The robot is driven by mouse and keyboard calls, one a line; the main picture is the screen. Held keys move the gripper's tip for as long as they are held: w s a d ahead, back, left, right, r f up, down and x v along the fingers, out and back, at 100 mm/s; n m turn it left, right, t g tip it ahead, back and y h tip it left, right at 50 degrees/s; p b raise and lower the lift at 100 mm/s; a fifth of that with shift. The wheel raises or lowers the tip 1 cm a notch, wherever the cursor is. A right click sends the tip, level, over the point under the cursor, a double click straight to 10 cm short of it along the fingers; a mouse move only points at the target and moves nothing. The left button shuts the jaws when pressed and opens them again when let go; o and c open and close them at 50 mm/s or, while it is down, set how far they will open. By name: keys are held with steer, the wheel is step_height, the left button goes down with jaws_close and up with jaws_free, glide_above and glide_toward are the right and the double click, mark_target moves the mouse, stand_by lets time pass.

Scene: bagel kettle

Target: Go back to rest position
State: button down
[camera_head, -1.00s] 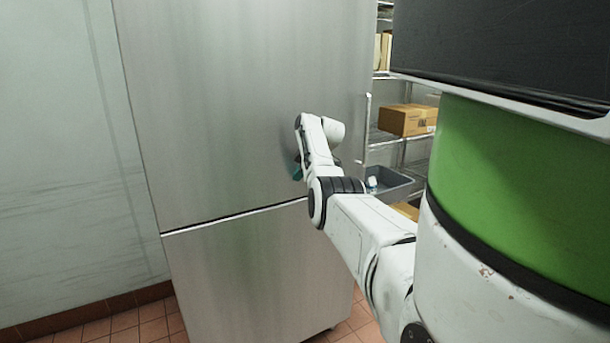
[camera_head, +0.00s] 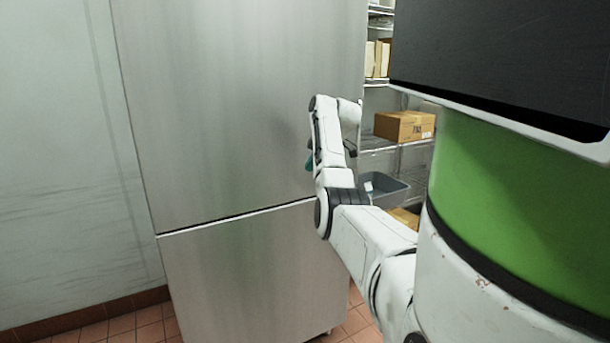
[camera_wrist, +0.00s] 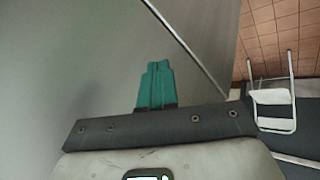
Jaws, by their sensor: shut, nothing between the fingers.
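My gripper (camera_wrist: 154,85) shows in the wrist view with its teal fingers together and nothing between them. In the head view only a small teal part of my gripper (camera_head: 309,160) shows beside my white arm, in front of the steel fridge. The rest of it is hidden behind the arm. My arm is stretched forward and bent upward near the fridge's right edge. The two-door steel fridge (camera_head: 235,110) stands in front of me with both doors looking shut. In the wrist view its grey surface (camera_wrist: 75,60) fills the left side; I cannot tell the exact gap.
A wire shelf rack stands right of the fridge, with a cardboard box (camera_head: 405,126) and a grey bin (camera_head: 385,190). A pale wall (camera_head: 60,150) is on the left. A white chair-like frame (camera_wrist: 273,100) shows right in the wrist view. Some tiled floor is clear.

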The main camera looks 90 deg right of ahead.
steer(key=w+a+f+g+y, duration=0.1)
steer(key=w+a+f+y, duration=0.2)
steer(key=w+a+f, duration=1.9)
steer(key=s+a+f+g, duration=0.1)
steer(key=a+f, duration=0.4)
steer(key=a, duration=0.5)
steer(key=s+a+f+m+y, duration=0.1)
steer(key=a+f, duration=0.3)
steer(key=a, duration=0.6)
steer(key=s+a+f+g, duration=0.1)
steer(key=a+f, duration=0.4)
steer(key=a, duration=0.6)
steer(key=s+a+g, duration=0.1)
steer(key=s+a, duration=1.2)
steer(key=s, duration=0.1)
steer(key=shift+a+r, duration=0.15)
